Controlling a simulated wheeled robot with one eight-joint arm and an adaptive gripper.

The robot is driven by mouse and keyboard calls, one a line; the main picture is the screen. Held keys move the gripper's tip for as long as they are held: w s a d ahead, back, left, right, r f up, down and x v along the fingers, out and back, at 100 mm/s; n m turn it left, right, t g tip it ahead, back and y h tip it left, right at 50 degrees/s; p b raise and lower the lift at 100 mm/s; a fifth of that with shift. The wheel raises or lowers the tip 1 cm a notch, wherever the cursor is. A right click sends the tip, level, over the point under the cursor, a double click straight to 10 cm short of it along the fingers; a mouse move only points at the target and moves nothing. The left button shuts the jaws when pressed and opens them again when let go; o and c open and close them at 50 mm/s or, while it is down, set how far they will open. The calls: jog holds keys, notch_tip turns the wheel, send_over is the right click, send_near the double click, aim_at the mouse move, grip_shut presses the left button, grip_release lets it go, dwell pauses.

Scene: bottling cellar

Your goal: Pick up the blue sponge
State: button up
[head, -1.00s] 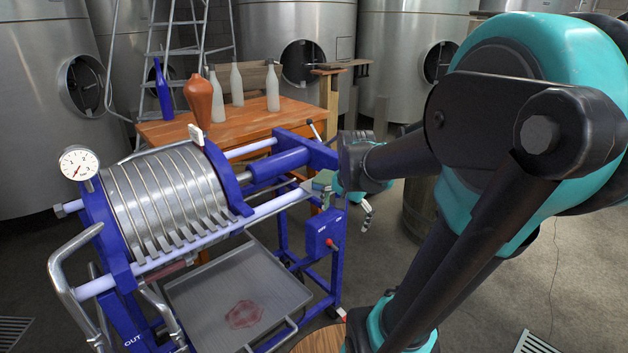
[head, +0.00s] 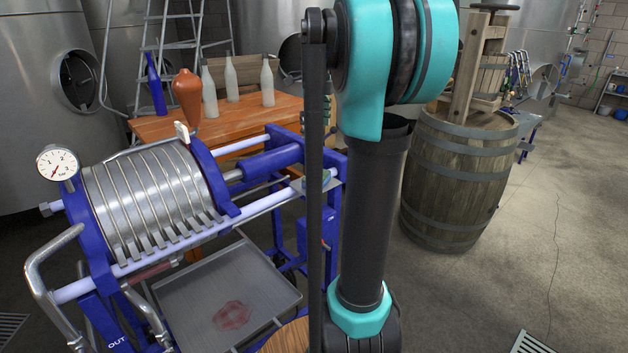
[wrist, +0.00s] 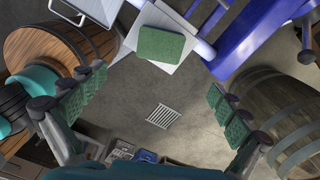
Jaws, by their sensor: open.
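A sponge (wrist: 161,44) with a green upper face lies flat on a small pale plate (wrist: 187,60) at the top middle of the wrist view. Its sides are too small to show whether its body is blue. In the head view the sponge (head: 326,177) is a small green and bluish patch at the right end of the blue press, partly covered by my arm. My gripper (wrist: 156,78) is open and empty, its green-padded fingers spread wide left and right, with the sponge ahead between them and apart from both. In the head view my gripper is mostly hidden behind my arm.
The blue press (head: 160,200) with its steel tray (head: 270,290) stands at left. Behind it is a wooden table (head: 180,125) with several bottles and an orange-brown vessel (head: 187,92). A barrel (head: 455,190) stands at right. The floor at far right is mostly clear.

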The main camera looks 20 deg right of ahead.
send_over(315, 175)
jog(key=f, duration=0.9)
jog(key=shift+s+d+f, duration=0.1)
jog(key=shift+d+f, duration=0.1)
jog(key=shift+f, duration=0.1)
jog(key=shift+a+f, duration=0.1)
jog(key=shift+f, duration=2.6)
jog(key=c, duration=0.7)
jog(key=shift+r, duration=0.2)
notch_tip(315, 175, up, 20)
jog(key=shift+f, duration=0.15)
jog(key=shift+o, duration=0.3)
